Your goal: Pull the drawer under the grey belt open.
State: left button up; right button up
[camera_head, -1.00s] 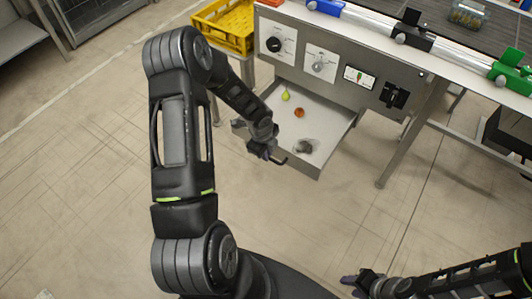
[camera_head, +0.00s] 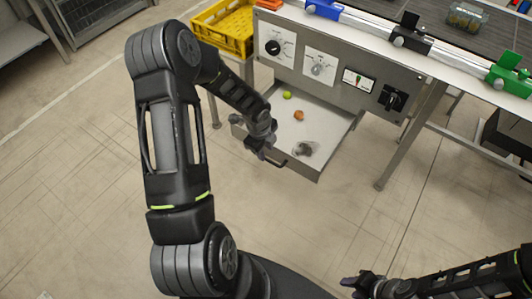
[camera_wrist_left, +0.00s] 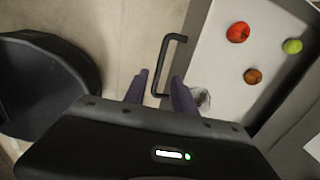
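The drawer (camera_head: 336,140) under the grey belt stands pulled out from the panel, its inside in view. Its dark bar handle (camera_head: 281,163) is on the front face and also shows in the left wrist view (camera_wrist_left: 168,62). My left gripper (camera_head: 262,152) is at the handle. In the left wrist view its two purple fingers (camera_wrist_left: 160,92) are apart, with the near end of the handle between them; contact cannot be told. My right gripper (camera_head: 352,287) is low in the head view, away from the drawer; its opening is unclear.
A yellow crate (camera_head: 226,32) stands left of the control panel (camera_head: 345,70). The floor before the drawer is clear.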

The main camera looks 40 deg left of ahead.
pick_arm(q)
jog(key=r, duration=0.3)
jog(key=shift+s+r, duration=0.2)
jog(key=shift+s, duration=0.15)
